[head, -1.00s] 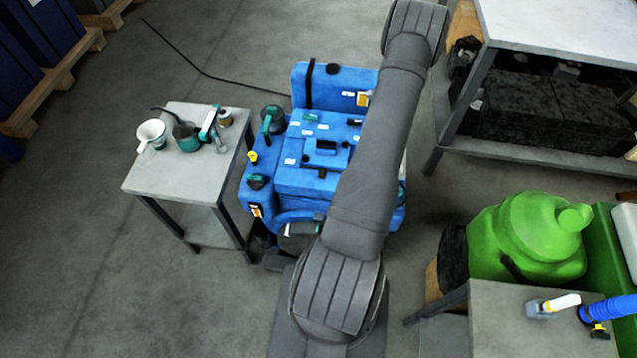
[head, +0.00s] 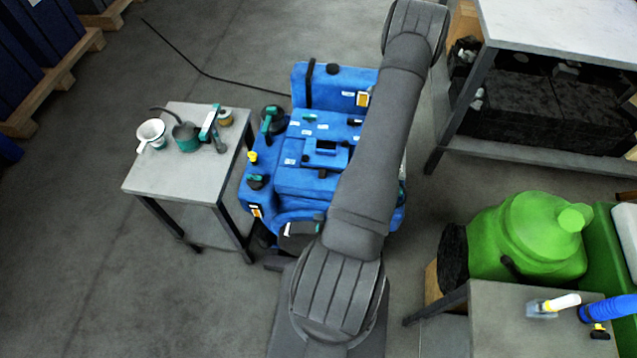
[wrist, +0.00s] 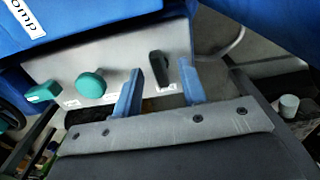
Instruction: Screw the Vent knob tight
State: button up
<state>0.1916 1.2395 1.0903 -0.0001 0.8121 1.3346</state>
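A pale grey panel (wrist: 120,62) fills the upper part of the wrist view. It carries a round teal knob (wrist: 90,85), a smaller teal knob (wrist: 43,92) at its left and a dark upright lever-shaped handle (wrist: 159,68) at its right. I cannot read their labels, so I cannot tell which one is the Vent knob. My gripper (wrist: 160,82) has its two blue fingers apart, and nothing is held between them. The dark handle appears in the gap between the fingers; contact is not visible. The round teal knob is left of the left finger. In the head view my arm hides the gripper.
The blue machine (head: 290,180) stands mid-floor, partly behind my arm. A small grey table (head: 160,180) at left holds a white cup (head: 151,133), a teal pot (head: 187,137) and tools. A workbench (head: 560,30) and a green tank (head: 525,240) stand at right.

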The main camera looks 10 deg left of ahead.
jog(key=shift+r, duration=2.7)
jog(key=shift+r, duration=0.15)
jog(key=shift+r, duration=1.85)
jog(key=shift+r, duration=1)
